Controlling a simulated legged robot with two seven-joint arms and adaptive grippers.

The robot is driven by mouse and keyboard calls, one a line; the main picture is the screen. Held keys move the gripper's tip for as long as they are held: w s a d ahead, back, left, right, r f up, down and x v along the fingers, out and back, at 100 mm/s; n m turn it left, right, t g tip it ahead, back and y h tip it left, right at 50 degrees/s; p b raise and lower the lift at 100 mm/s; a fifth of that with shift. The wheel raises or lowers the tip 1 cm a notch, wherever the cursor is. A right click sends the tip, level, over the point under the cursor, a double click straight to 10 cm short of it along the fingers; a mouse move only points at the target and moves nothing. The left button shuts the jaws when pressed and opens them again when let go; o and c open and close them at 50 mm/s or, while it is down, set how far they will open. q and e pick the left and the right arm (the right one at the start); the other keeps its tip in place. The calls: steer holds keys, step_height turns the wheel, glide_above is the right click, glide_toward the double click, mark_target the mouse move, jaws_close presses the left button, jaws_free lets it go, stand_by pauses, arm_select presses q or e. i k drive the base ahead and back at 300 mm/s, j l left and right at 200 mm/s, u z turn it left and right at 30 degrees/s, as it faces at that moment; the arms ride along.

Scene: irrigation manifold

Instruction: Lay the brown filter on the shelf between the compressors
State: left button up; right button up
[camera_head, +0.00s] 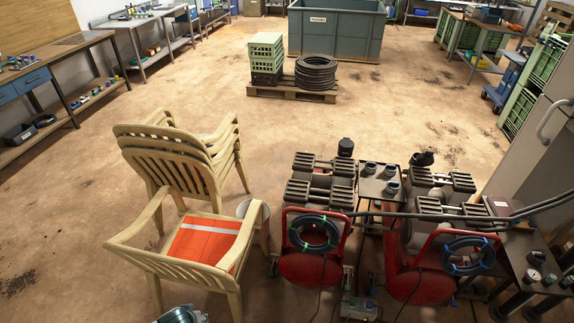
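A small dark shelf (373,187) stands between two groups of grey ribbed compressors, the left compressor (318,194) and the right compressor (442,184). Several grey cup-like parts (391,187) stand on the shelf, with some bare top between them. A black cylindrical part (345,147) shows at the back of the left compressor, and another dark part (421,159) at the back of the right one. I cannot make out a clearly brown filter. Neither of my grippers is in view.
Red carts with coiled blue hoses (314,233) stand in front of the compressors. Dark pipes (520,212) cross at the right, near gauges (534,275). Stacked beige chairs (180,160) and a chair with an orange vest (203,240) stand left.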

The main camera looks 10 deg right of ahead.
mark_target(371, 188)
steer(key=l+z, duration=0.5)
steer(key=l, duration=2.35)
